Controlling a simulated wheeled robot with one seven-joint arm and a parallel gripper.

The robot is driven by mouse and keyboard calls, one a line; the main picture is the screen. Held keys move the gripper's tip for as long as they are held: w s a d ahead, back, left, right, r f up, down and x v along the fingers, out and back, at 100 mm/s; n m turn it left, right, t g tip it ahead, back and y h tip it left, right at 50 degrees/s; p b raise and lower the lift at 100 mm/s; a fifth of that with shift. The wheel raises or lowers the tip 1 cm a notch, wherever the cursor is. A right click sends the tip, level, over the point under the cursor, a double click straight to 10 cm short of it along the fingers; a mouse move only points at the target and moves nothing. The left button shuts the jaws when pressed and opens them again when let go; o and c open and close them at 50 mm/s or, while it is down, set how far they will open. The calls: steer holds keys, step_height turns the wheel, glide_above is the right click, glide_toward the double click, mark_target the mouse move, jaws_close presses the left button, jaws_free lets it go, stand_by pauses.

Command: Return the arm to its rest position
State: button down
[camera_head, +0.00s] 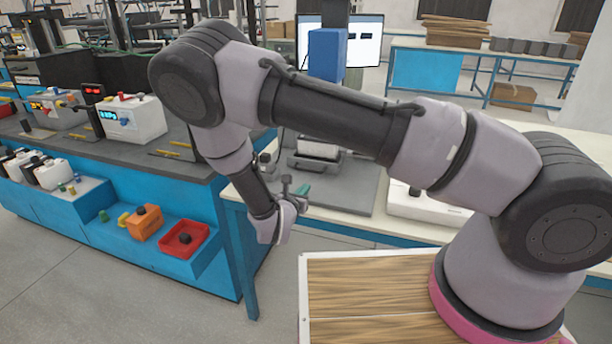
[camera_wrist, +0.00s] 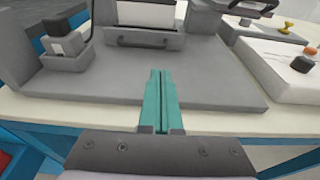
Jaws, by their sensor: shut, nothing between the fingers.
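My gripper (camera_wrist: 160,100) shows in the wrist view with its two teal fingers pressed together and nothing between them. It points over the front edge of a table with a grey mat (camera_wrist: 222,88). In the head view my gripper (camera_head: 302,190) is small and partly hidden by my wrist, near the left front corner of that table. My arm is bent, reaching from the right of the picture up and then down to the left.
A grey fixture with a handle (camera_wrist: 145,39) and a small holder (camera_wrist: 66,56) stand on the mat. A white box (camera_wrist: 285,68) is to the right. In the head view, a blue bench (camera_head: 150,185) with a red tray (camera_head: 168,250) stands left. Grey floor (camera_head: 60,270) is clear.

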steer(key=s+d+r+m+g+h, duration=0.1)
steer(key=s+d+r+m+g, duration=0.1)
steer(key=d+r+m+g, duration=0.65)
steer(key=s+d+r+m+g+h, duration=0.2)
steer(key=s+d+r+m+g, duration=0.1)
steer(key=d+r+m, duration=1)
steer(key=s+r+m+t+y, duration=0.2)
steer(key=s+r+m+y, duration=0.3)
steer(key=r, duration=0.6)
steer(key=s+d+r+m+t+y, duration=0.1)
steer(key=s+r+m+t+y, duration=0.1)
steer(key=s+r+m+y, duration=0.3)
steer(key=s+r+m, duration=0.4)
steer(key=s+r, duration=0.2)
steer(key=shift+s+r+y, duration=0.3)
steer(key=shift+r, duration=0.1)
steer(key=shift+d+m, duration=0.15)
steer(key=shift+m, duration=0.1)
